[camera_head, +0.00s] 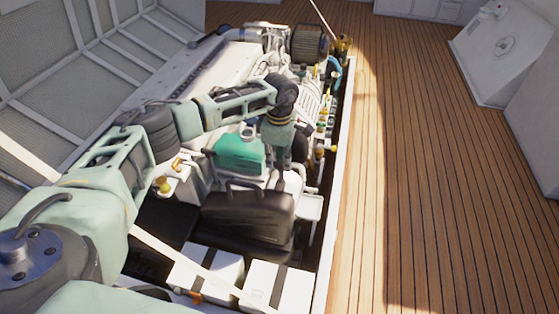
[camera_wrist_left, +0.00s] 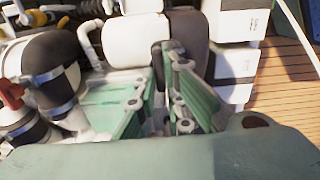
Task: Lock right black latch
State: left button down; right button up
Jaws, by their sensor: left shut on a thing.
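A dark box (camera_head: 248,212) with a carrying handle sits in the open engine bay in the head view. My left gripper (camera_head: 281,184) points down at the right end of this box, its fingertips at the box's upper right edge. In the left wrist view my left gripper (camera_wrist_left: 166,62) has its green fingers close together, shut on a small dark part that I take for the right black latch (camera_wrist_left: 156,58). The fingers hide most of it, so its position cannot be told. My right gripper is not in view.
A green box (camera_head: 240,153) stands just behind the dark box. White boxes with black straps (camera_head: 278,287) stand in front of it. A white rim (camera_head: 335,190) bounds the bay on the right.

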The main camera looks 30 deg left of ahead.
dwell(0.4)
pick_arm(q)
jog(key=c, duration=1.8)
grip_release()
jog(key=shift+c, duration=0.2)
notch_tip(320, 180, up, 12)
